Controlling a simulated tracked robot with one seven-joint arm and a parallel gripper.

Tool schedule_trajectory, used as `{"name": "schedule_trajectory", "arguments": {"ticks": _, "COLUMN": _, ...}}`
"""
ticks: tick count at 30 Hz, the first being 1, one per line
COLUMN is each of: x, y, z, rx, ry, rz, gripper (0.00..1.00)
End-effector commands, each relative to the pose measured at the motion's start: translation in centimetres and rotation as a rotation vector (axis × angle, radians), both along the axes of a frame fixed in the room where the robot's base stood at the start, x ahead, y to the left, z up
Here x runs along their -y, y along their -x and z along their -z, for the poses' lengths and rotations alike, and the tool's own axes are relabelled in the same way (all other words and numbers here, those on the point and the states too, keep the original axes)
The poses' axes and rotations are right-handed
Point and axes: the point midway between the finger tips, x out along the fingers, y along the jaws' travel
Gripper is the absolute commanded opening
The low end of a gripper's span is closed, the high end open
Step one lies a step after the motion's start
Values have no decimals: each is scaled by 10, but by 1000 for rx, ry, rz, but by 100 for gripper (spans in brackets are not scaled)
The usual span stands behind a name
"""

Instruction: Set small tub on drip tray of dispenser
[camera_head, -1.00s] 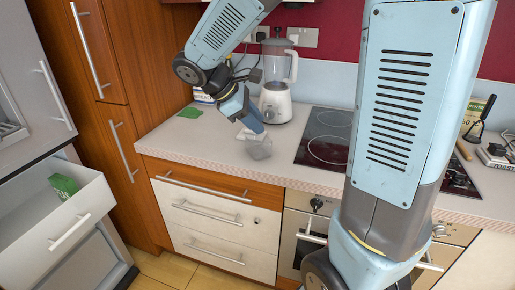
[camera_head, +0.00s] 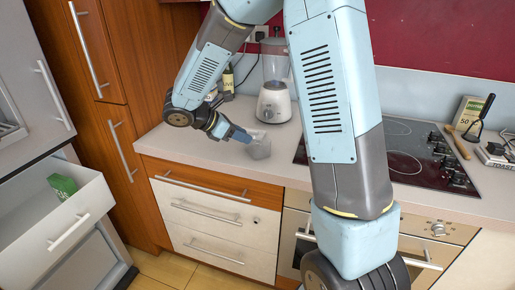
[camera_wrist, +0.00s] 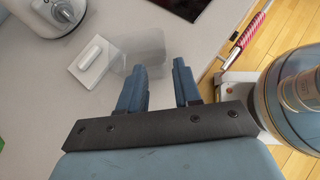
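The small tub (camera_head: 260,147), a clear translucent container, stands on the counter in front of the blender. It also shows in the wrist view (camera_wrist: 148,46), just beyond my fingertips and mostly toward the left finger. My gripper (camera_head: 240,135) is low over the counter at the tub's left. In the wrist view my gripper (camera_wrist: 158,67) has its fingers apart, with bare counter showing between them. Whether a finger touches the tub I cannot tell. The grey appliance at the far left has a dispenser recess with a ledge like a drip tray (camera_head: 14,132).
A white block on a flat base (camera_wrist: 90,55) lies beside the tub. The blender (camera_head: 274,103) stands behind, the hob (camera_head: 405,165) to the right. An open drawer with a green box (camera_head: 62,187) juts out below the dispenser. The counter's front left is clear.

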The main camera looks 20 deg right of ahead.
Motion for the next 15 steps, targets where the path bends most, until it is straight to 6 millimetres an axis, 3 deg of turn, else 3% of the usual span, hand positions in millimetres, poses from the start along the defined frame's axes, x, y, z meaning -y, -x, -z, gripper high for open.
{"name": "schedule_trajectory", "arguments": {"ticks": 3, "x": 14, "y": -2, "z": 11, "rx": -2, "ry": 1, "rz": 2, "gripper": 33}}
{"name": "schedule_trajectory", "arguments": {"ticks": 15, "x": 33, "y": -1, "z": 25, "rx": -1, "ry": 0, "rz": 2, "gripper": 33}}
